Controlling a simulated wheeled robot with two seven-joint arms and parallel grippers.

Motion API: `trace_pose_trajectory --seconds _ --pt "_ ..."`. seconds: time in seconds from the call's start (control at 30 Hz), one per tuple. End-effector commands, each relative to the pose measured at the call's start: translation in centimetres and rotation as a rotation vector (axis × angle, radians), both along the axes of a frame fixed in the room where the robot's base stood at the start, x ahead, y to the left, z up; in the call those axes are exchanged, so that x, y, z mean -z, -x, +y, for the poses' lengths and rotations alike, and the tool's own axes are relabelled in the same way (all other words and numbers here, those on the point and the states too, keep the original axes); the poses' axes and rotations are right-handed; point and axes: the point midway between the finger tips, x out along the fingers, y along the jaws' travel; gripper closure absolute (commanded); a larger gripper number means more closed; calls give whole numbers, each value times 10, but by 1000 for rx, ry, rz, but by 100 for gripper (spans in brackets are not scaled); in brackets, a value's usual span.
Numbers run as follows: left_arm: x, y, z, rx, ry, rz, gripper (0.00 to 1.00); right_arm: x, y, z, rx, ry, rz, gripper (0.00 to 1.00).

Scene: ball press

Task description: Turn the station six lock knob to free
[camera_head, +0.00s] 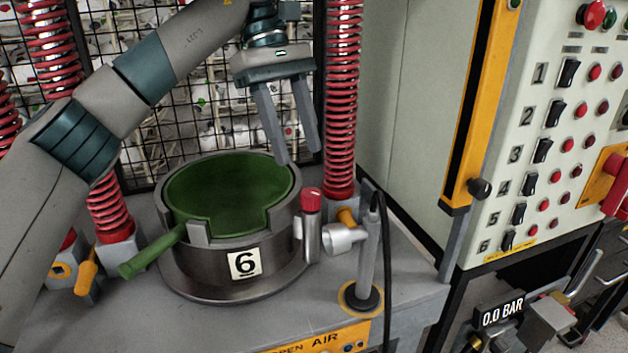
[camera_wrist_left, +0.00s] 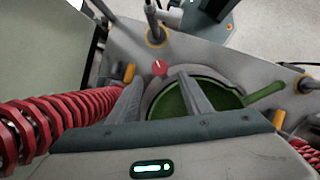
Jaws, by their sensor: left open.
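The station six lock knob (camera_head: 312,199) is a small red cap with a white mark, on a metal post at the right side of the round station. It also shows in the left wrist view (camera_wrist_left: 159,67), between and beyond the fingertips. The dark metal station ring (camera_head: 205,262) carries a "6" label and holds a green pan-like insert (camera_head: 225,190) with its handle out to the left. My left gripper (camera_head: 298,157) is open and empty, pointing down above and behind the knob, apart from it. It also shows in the left wrist view (camera_wrist_left: 160,80). My right gripper is not in view.
A red spring column (camera_head: 341,100) stands close behind the knob. A pale cylindrical nozzle (camera_head: 343,239) and a grey post (camera_head: 367,250) with a black cable stand to its right. A switch panel (camera_head: 545,130) and a "0.0 BAR" gauge (camera_head: 502,310) are farther right.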

Motion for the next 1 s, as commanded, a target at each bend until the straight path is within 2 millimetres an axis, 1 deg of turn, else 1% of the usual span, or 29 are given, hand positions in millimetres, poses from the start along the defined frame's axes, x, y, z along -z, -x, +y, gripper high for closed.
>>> trace_pose_trajectory --seconds 0.17,0.27,0.73,0.87,1.0 --pt "4 1 -1 0 0 1 55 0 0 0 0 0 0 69" --pt "10 3 -3 2 -1 1 55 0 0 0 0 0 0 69" --pt "60 18 -17 0 -1 1 55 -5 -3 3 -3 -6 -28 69" --pt "67 21 -20 -1 1 0 55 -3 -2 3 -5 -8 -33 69" --pt "70 21 -20 -1 1 0 55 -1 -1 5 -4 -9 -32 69"
